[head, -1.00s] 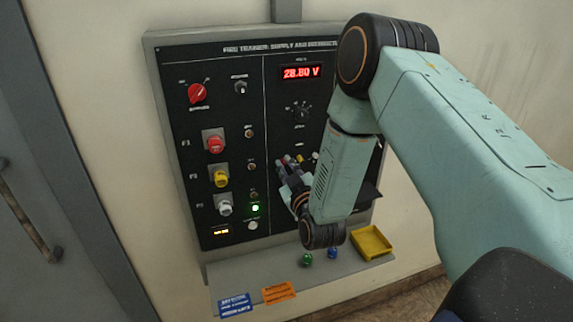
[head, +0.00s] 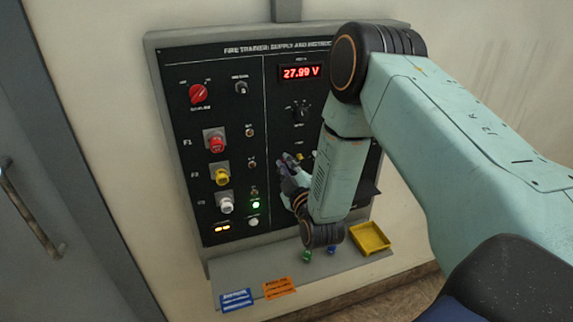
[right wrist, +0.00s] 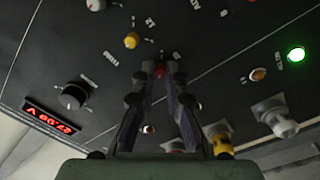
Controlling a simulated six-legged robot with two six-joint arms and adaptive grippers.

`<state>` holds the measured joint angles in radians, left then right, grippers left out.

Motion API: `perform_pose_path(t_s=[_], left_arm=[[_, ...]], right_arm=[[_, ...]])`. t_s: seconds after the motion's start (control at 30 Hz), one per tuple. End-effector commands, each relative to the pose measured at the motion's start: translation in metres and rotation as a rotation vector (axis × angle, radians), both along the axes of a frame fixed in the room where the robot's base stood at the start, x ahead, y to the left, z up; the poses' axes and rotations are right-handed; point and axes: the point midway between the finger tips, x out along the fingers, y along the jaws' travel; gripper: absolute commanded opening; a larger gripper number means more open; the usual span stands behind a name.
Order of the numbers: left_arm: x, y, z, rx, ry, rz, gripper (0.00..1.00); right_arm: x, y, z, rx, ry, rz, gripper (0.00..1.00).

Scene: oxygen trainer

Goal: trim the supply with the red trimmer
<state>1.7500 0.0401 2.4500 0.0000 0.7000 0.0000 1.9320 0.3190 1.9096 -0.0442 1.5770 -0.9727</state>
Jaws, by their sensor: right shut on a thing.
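The black trainer panel (head: 185,140) is on the wall, with a red-digit display (head: 300,72) reading 27.99 V. The small red trimmer (right wrist: 159,71) shows between the fingertips in the right wrist view. In the head view I cannot make it out behind my gripper. My right gripper (head: 287,160) is at the panel's lower middle, its fingers shut on the red trimmer; it also shows in the right wrist view (right wrist: 160,66). My left gripper is not in view.
A small yellow knob (right wrist: 131,40) is close beside the fingers. A green lamp (head: 256,204) is lit. Left on the panel are a red rotary switch (head: 198,93) and several coloured holders. The shelf below carries a yellow tray (head: 385,249), a blue card (head: 236,299) and an orange card (head: 278,287).

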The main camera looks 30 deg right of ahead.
Motion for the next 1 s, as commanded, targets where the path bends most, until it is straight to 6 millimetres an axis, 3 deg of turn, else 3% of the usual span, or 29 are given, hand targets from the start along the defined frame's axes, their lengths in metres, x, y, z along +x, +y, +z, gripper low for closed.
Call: perform_pose_path(t_s=[0.23, 0.27, 0.5, 0.83, 1.0], left_arm=[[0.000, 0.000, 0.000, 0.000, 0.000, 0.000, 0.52], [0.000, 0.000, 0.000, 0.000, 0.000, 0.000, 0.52], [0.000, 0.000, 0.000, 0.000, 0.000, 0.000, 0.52], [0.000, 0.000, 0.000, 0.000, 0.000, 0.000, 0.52], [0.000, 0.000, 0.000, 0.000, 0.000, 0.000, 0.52]], right_arm=[[0.000, 0.000, -0.001, 0.001, 0.002, 0.001, 0.00], [0.000, 0.000, -0.001, 0.002, 0.002, 0.001, 0.14], [0.000, 0.000, -0.001, 0.001, 0.001, 0.000, 0.34], [-0.002, 0.001, 0.000, 0.001, 0.000, 0.001, 0.34], [-0.022, 0.006, -0.002, 0.002, 0.005, 0.000, 0.34]])
